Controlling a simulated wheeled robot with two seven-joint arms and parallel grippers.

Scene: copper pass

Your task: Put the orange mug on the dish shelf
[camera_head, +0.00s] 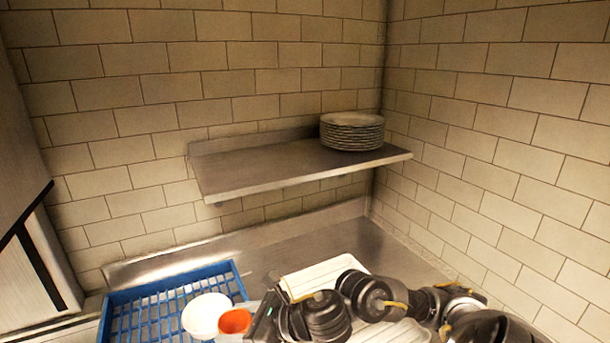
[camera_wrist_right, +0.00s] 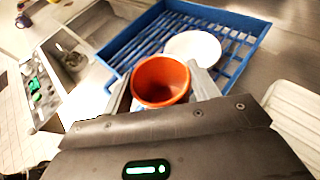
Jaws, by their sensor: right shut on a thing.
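The orange mug (camera_head: 235,322) shows at the bottom of the head view, at the right side of a blue rack. In the wrist view the mug (camera_wrist_right: 160,80) sits between the two fingers of my right gripper (camera_wrist_right: 163,84), its open top toward the camera. My right gripper (camera_head: 255,317) is shut on the mug; its arm comes in from the right. I cannot tell whether the mug touches the rack. The metal dish shelf (camera_head: 260,168) is on the back wall, above and beyond the gripper. My left gripper is not in view.
A stack of plates (camera_head: 352,131) stands at the shelf's right end; its left and middle are bare. The blue rack (camera_head: 128,297) holds a white dish (camera_head: 205,315) beside the mug. A white tray (camera_head: 322,275) lies on the metal counter (camera_head: 345,235), partly behind my arm.

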